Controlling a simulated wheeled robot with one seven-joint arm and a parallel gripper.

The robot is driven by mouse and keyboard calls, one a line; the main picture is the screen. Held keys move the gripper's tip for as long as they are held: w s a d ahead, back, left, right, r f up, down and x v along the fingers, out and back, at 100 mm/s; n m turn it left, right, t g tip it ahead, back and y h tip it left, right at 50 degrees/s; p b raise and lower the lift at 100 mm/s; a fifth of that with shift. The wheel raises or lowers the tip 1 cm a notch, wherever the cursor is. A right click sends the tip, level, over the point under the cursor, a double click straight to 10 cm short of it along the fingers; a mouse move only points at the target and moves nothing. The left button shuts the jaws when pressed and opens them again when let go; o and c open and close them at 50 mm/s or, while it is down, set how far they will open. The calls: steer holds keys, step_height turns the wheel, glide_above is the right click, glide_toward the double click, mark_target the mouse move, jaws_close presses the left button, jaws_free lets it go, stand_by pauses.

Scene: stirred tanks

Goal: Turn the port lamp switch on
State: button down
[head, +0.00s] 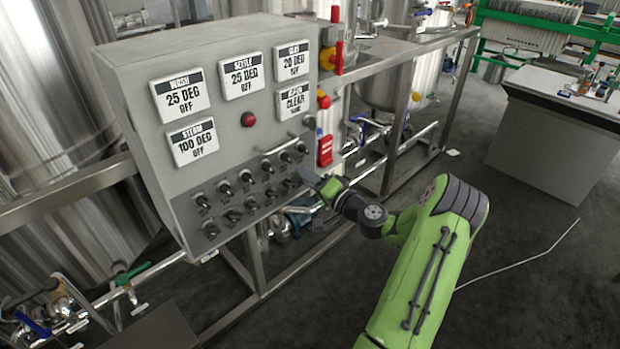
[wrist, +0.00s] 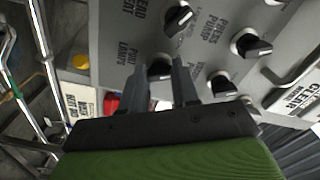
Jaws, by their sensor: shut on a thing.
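The port lamp switch (wrist: 160,66) is a black rotary knob on the grey panel, beside a label that reads as port lamps in the wrist view. My gripper (wrist: 167,80) has its two fingers at this knob, one on each side, and is shut on it. The fingers cover part of the knob, so its pointer angle cannot be told. In the head view my gripper (head: 308,178) reaches the lower right edge of the control cabinet (head: 225,150), where it hides the switch.
Other black knobs stand close by, including one (wrist: 178,18) above and one (wrist: 222,84) to the right in the wrist view. A metal handle (wrist: 297,82) sticks out farther right. A red box (head: 325,150) is on the cabinet's side. Frame rails (head: 400,110) stand behind.

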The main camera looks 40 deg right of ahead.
steer(key=m+p, duration=0.7)
steer(key=m, duration=0.4)
steer(key=shift+p, duration=0.3)
steer(key=shift+f+m, duration=0.1)
steer(key=shift+m, duration=0.2)
steer(key=c, duration=0.8)
jaws_free()
steer(key=shift+c, duration=0.2)
steer(key=s+p, duration=0.1)
steer(key=s, duration=1.4)
steer(key=shift+s+d, duration=0.2)
steer(key=shift+s, duration=0.2)
